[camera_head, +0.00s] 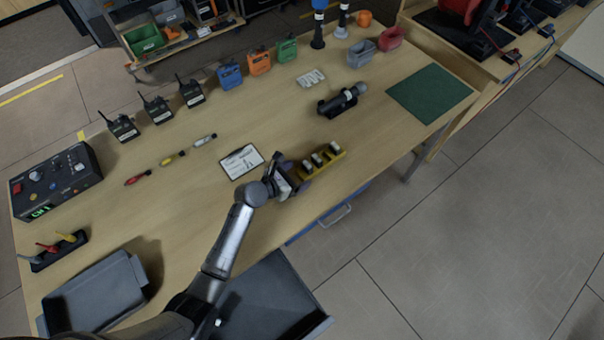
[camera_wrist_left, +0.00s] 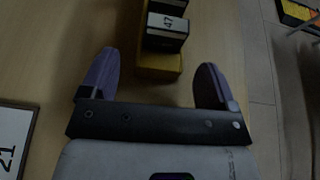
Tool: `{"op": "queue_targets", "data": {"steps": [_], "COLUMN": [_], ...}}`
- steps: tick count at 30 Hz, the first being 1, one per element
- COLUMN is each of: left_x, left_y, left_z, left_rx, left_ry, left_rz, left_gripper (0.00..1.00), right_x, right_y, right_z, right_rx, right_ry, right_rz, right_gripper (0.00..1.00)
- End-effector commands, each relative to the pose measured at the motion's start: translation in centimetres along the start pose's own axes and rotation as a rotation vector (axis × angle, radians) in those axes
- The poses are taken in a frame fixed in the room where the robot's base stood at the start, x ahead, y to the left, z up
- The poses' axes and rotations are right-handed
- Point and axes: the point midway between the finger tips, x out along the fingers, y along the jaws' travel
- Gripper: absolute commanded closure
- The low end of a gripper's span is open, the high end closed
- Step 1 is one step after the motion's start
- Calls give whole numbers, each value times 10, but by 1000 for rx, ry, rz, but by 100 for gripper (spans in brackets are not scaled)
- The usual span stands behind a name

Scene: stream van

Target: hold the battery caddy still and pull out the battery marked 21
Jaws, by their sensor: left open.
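The yellow battery caddy (camera_head: 328,163) stands near the table's front edge with several dark batteries with pale tops, such as the middle one (camera_head: 317,159). In the left wrist view, the caddy's near end (camera_wrist_left: 158,69) and a battery labelled 47 (camera_wrist_left: 167,30) show; the other labels cannot be read. My left gripper (camera_head: 299,172) is open and empty at the caddy's left end. In its wrist view, the fingers (camera_wrist_left: 158,62) stand on either side of the caddy end, with gaps on both sides. My right gripper is out of view.
A card on a clipboard (camera_head: 242,161) lies left of the caddy; its 21 reads in the left wrist view (camera_wrist_left: 10,155). A dark cylindrical device (camera_head: 342,100) and a green mat (camera_head: 430,93) lie beyond. A blue drawer (camera_head: 328,215) is below the edge.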

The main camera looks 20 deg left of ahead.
Motion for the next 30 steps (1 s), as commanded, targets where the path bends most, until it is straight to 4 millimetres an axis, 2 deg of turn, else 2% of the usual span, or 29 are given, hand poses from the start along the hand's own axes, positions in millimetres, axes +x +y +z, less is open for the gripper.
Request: {"op": "queue_targets", "data": {"steps": [3,9,21,30], "left_x": [14,26,29,28], "left_y": [0,0,0,0], "left_z": [-1,0,0,0], "left_rx": [0,0,0,0], "left_ry": [-1,0,0,0], "left_rz": [-1,-1,0,0], "left_gripper": [18,18,18,47], "right_x": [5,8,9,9], "right_y": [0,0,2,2], "right_z": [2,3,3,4], "right_rx": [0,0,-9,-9], "right_ry": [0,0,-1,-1], "right_rz": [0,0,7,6], "right_gripper": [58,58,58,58]}}
